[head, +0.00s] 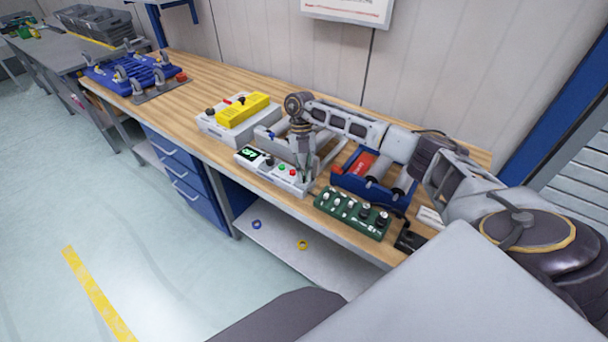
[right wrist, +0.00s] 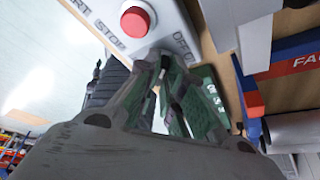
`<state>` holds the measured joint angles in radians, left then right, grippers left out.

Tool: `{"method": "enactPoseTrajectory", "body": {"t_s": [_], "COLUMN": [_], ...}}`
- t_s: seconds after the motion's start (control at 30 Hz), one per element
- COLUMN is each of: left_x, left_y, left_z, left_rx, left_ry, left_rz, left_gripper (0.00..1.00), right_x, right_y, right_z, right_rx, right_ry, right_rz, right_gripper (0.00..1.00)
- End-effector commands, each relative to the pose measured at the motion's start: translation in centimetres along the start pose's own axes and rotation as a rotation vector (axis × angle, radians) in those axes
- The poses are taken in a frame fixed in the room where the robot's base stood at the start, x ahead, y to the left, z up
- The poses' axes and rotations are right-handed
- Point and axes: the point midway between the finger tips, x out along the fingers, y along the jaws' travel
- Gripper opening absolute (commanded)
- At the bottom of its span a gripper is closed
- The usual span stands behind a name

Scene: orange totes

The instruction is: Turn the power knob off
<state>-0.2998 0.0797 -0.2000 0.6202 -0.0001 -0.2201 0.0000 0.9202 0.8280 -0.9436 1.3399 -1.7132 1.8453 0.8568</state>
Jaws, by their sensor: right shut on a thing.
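The white control box (head: 255,160) stands at the front edge of the wooden workbench. It has a lit green display (head: 248,153), a green button and a red button (head: 293,174). The red button also shows up close in the right wrist view (right wrist: 135,20), beside the printed words START, STOP and OFF. My right gripper (head: 304,180) points down at the right end of the box. In the right wrist view its fingertips (right wrist: 165,56) are together by the OFF label, shut on the power knob, which they hide. My left gripper is out of view.
A green box with knobs (head: 352,212) stands close on the right. A blue holder (head: 347,184) with a red part and grey cylinders is behind it. A white box with a yellow top (head: 243,110) stands left.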

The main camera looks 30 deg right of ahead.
Motion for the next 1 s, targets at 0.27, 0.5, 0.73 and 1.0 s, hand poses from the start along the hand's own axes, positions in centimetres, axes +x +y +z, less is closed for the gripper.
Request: {"method": "enactPoseTrajectory", "body": {"t_s": [0.27, 0.5, 0.73, 1.0], "left_x": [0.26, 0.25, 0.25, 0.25], "left_y": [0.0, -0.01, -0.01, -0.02], "left_z": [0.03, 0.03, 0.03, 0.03], "left_rx": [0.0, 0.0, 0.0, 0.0], "left_ry": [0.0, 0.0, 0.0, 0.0], "left_rz": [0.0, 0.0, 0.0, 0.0], "left_gripper": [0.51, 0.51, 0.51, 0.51], "right_x": [-0.08, -0.1, -0.09, -0.03], "right_y": [0.01, 0.02, 0.02, 0.01], "right_z": [0.05, 0.04, 0.03, 0.02], "right_rx": [-0.057, -0.06, -0.06, -0.059], "right_ry": [-0.003, -0.003, -0.003, -0.001], "right_rz": [-0.024, -0.025, -0.024, -0.025], "right_gripper": [0.0, 0.0, 0.23, 0.31]}}
